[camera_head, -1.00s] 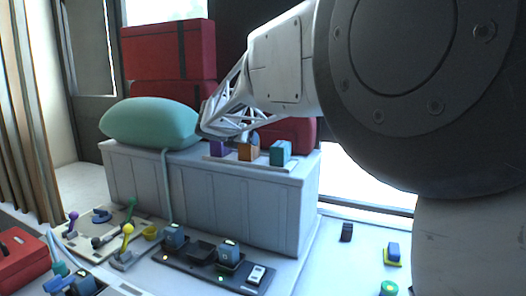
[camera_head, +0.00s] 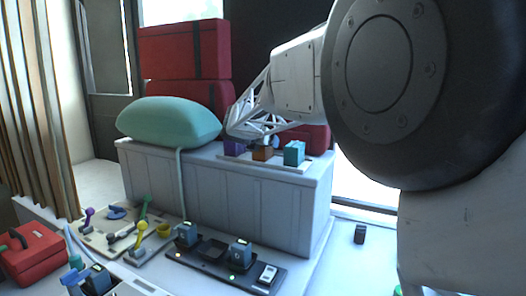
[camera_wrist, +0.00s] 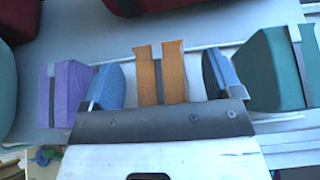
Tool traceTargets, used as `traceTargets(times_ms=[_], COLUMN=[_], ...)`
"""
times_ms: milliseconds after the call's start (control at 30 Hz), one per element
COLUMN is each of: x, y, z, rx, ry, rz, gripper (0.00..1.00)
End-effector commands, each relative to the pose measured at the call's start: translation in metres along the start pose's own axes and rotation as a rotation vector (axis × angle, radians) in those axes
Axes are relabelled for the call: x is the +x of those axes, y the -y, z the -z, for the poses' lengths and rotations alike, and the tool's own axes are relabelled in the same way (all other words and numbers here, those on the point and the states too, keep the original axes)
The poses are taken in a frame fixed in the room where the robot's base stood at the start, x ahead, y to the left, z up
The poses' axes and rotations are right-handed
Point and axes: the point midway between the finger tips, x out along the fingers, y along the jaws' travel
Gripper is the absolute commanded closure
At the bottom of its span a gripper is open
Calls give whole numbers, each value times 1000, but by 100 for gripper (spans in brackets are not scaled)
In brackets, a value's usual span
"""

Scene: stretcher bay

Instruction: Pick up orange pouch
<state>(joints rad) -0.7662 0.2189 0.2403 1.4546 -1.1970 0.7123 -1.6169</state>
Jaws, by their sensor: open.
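The orange pouch (camera_head: 263,154) stands in the middle of a row on a pale strip, between a purple pouch (camera_head: 233,148) and a teal pouch (camera_head: 294,154). In the wrist view the orange pouch (camera_wrist: 147,78) has a grey strap down its middle. My gripper (camera_wrist: 163,80) is open, with a blue finger pad on each side of the orange pouch and a visible gap on both sides. The purple pouch (camera_wrist: 70,92) and the teal pouch (camera_wrist: 272,75) lie just outside the fingers. In the head view my gripper (camera_head: 262,143) is just above the orange pouch, partly hidden by the wrist.
The pouches are on a pale panelled cabinet (camera_head: 225,201). A green pillow (camera_head: 168,122) lies on its left, and red cases (camera_head: 183,51) are stacked behind. A dark tray (camera_head: 212,267) with small devices and a board with coloured levers (camera_head: 110,237) are below.

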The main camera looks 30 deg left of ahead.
Motion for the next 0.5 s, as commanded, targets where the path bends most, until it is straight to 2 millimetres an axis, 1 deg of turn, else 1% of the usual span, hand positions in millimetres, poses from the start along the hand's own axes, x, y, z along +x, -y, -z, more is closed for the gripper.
traceTargets(times_ms=[100,133,500], x=[0,0,0], y=[0,0,0], z=[0,0,0], rx=[0,0,0], ry=[0,0,0], rz=[0,0,0], gripper=[15,18,74])
